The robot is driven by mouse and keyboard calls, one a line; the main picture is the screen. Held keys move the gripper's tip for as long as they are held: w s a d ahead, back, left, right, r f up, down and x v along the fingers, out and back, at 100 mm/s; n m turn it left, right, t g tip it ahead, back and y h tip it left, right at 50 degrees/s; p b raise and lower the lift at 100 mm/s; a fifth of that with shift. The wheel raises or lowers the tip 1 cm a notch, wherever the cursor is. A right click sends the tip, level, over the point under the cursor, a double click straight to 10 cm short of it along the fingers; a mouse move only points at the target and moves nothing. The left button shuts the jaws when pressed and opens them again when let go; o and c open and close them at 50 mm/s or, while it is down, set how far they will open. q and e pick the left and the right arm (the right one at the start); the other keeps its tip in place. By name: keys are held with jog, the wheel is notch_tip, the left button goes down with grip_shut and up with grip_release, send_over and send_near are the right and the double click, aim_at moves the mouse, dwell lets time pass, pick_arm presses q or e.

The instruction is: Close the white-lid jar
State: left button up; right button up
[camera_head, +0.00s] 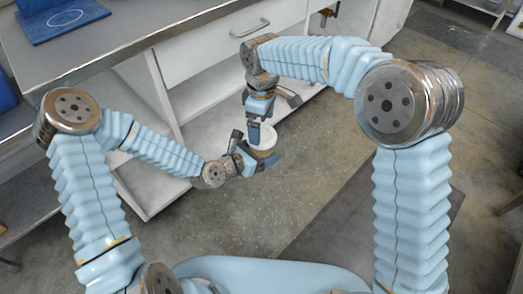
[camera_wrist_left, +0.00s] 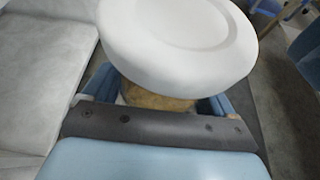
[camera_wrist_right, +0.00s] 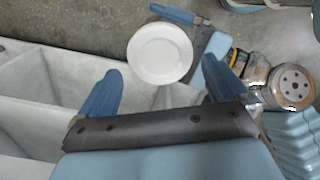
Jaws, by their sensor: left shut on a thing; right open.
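The jar has a round white lid (camera_head: 262,136) and a tan body (camera_head: 262,153). My left gripper (camera_head: 259,163) is shut around the jar body and holds it in the air in front of the bench. The left wrist view shows the white lid (camera_wrist_left: 180,40) sitting over the tan body (camera_wrist_left: 155,97), looking slightly tilted there. My right gripper (camera_head: 264,122) is above the lid, pointing down. The right wrist view shows its fingers (camera_wrist_right: 155,92) spread apart, with the lid (camera_wrist_right: 160,54) beyond them and nothing between them. Whether the lid is fully seated cannot be told.
A bench (camera_head: 140,25) with a white drawer (camera_head: 235,40) and open shelves below stands behind the arms. A blue board with a white circle (camera_head: 65,18) lies on the bench top. The floor (camera_head: 240,222) below the jar is clear.

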aim_at(262, 135)
jog(key=shift+r, duration=0.1)
jog(key=n, duration=0.2)
jog(key=s+n, duration=0.1)
jog(key=n, duration=0.1)
jog(key=shift+a+f+g, duration=0.3)
jog(key=shift+a, duration=0.05)
jog(key=shift+s+r+n, duration=0.1)
jog(key=shift+r+n, duration=0.1)
jog(key=shift+n, duration=0.9)
jog(key=shift+r+n, duration=0.35)
jog(key=shift+n, duration=0.75)
jog(key=r+n, duration=0.2)
jog(key=n, duration=0.1)
jog(key=w+r+n, duration=0.1)
jog(key=shift+w+d+n, duration=0.1)
jog(key=shift+d+n, duration=0.2)
jog(key=shift+d, duration=0.1)
jog(key=shift+f, duration=4)
